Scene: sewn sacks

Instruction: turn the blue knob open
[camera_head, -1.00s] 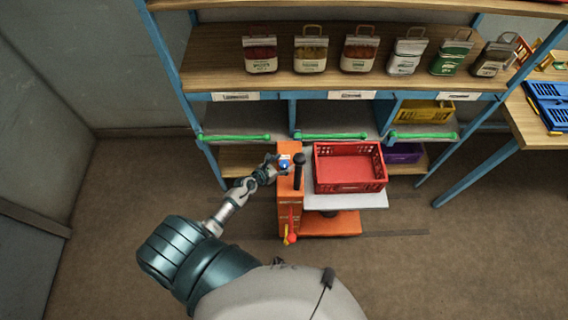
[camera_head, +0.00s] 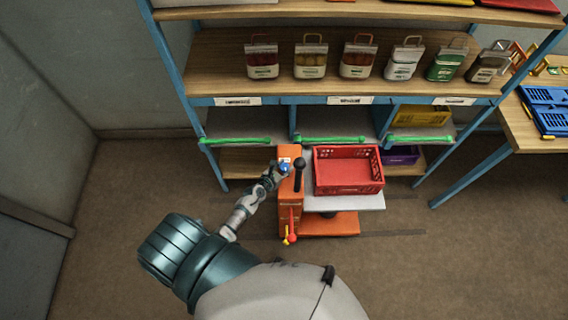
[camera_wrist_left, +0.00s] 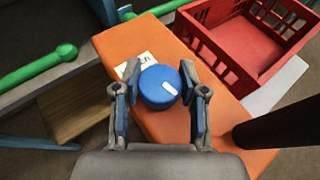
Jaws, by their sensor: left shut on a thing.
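The blue knob (camera_wrist_left: 159,86) sits on top of the orange machine column (camera_wrist_left: 128,42) and carries a white mark that points to the lower right in the left wrist view. My left gripper (camera_wrist_left: 158,92) has one finger on each side of the knob and is shut on it. In the head view the knob (camera_head: 285,167) shows small at the tip of my left gripper (camera_head: 281,170), partly covered by it. A white label with dark print lies beside the knob on the orange top. My right gripper is not in view.
A black handle (camera_head: 299,172) stands right of the knob. A red crate (camera_head: 348,190) rests on the grey platform beside the column. A blue shelf with green rails (camera_head: 330,140) and several sacks stands behind. The floor left of the column is clear.

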